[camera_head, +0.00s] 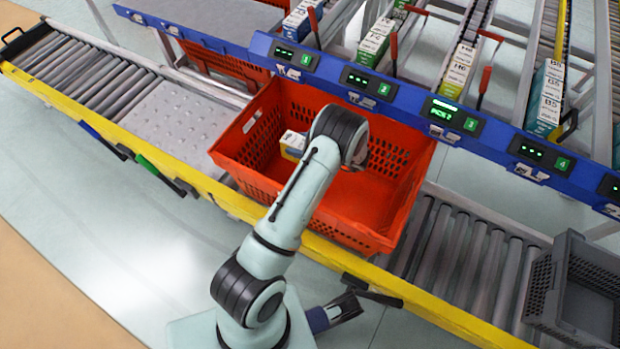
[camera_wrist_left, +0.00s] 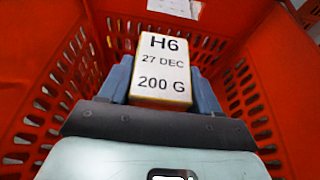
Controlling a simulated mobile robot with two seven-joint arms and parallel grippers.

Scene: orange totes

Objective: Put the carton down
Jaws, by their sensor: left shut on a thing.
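The carton (camera_wrist_left: 162,62) has a white label reading H6, 27 DEC, 200 G, and yellow edges. In the left wrist view my left gripper (camera_wrist_left: 160,92) is shut on it, with a blue-grey finger on each side. The gripper is inside the orange-red tote (camera_head: 238,145), whose slotted walls rise on both sides in the wrist view. In the head view my own arm hides most of the gripper. A small white and yellow carton (camera_head: 292,144) shows just left of the wrist; I cannot tell whether it touches the tote floor. My right gripper does not show.
The tote stands on a roller conveyor with a yellow side rail (camera_head: 120,137). A blue rail with numbered displays (camera_head: 440,113) runs behind it, display 3 lit bright green. Racks of cartons (camera_head: 458,72) stand beyond. A grey crate (camera_head: 570,290) is at the right. The tote's right floor looks clear.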

